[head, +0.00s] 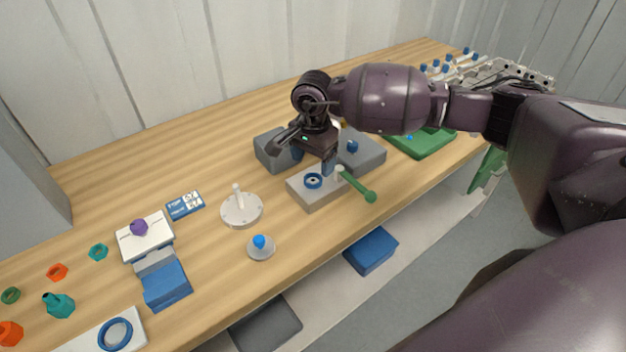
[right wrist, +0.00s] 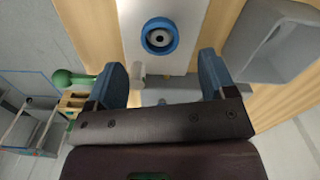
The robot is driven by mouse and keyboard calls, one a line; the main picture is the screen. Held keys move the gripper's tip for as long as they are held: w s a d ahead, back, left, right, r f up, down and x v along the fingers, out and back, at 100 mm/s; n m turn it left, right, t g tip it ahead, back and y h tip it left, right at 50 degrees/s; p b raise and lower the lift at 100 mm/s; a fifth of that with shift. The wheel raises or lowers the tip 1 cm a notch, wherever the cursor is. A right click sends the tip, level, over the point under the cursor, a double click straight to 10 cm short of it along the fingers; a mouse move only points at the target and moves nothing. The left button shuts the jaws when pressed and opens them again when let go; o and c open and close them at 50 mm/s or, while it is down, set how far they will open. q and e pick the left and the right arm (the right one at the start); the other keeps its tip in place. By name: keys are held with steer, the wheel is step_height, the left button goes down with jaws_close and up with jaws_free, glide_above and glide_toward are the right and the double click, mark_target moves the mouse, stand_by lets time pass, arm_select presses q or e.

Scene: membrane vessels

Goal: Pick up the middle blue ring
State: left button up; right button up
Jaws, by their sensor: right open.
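A blue ring (head: 313,181) lies on top of a light grey block (head: 312,199) near the middle of the table, around a small pale centre with a dark spot. In the right wrist view the ring (right wrist: 160,24) sits beyond the fingertips, roughly centred between them. My right gripper (head: 312,164) is open and empty, with its blue fingers above and just behind the ring in the head view. The fingers also show apart in the right wrist view (right wrist: 162,75). Another blue ring (head: 115,334) lies on a white plate at the front left. My left gripper is not in view.
A green-handled tool (head: 358,187) with a pale head lies at the block's right side. Grey blocks (head: 362,152) stand behind. A white disc with a peg (head: 241,209) and a blue-topped grey disc (head: 261,249) stand left of the block. Bare table lies behind them.

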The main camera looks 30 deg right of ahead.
mark_target(314, 179)
step_height(314, 179, down, 5)
steer(key=shift+w+d, duration=0.1)
steer(key=shift+d, duration=0.05)
steer(key=c, duration=1)
